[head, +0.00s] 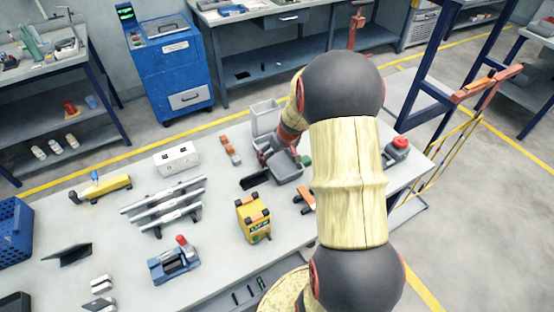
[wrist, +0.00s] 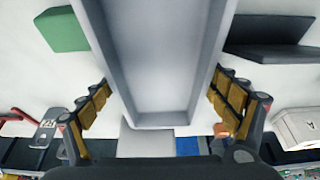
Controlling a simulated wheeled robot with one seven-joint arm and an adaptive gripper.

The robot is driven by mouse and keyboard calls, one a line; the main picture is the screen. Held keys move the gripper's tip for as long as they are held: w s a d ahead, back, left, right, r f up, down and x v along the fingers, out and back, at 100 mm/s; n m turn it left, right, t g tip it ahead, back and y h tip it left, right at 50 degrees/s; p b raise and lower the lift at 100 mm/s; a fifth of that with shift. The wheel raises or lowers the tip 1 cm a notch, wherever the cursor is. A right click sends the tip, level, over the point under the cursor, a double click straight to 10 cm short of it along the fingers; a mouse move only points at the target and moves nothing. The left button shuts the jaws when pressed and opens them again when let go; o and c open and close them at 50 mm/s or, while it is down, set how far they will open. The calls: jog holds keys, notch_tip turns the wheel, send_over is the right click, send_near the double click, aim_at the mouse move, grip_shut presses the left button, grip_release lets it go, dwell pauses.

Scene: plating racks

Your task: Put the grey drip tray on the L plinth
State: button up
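The grey drip tray (wrist: 155,60) is a long shallow tray between the finger pads of my gripper (wrist: 160,100) in the wrist view. The pads lie along both its long sides and appear to press on them. In the head view the tray (head: 286,168) shows at my gripper (head: 272,148), over the worktable; its height above the top is hard to tell. My arm hides part of the table to the right. No plinth with a readable L mark shows, so I cannot tell which thing is the L plinth.
Near the tray are a green block (wrist: 62,30), a dark angled plate (wrist: 268,38) and a light grey box (head: 267,118). A yellow box (head: 253,218), a silver rack (head: 165,204) and a red-button box (head: 397,147) stand on the table (head: 220,268).

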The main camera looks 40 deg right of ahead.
jog(key=c, duration=1)
jog(key=shift+r, duration=0.1)
jog(key=shift+c, duration=0.4)
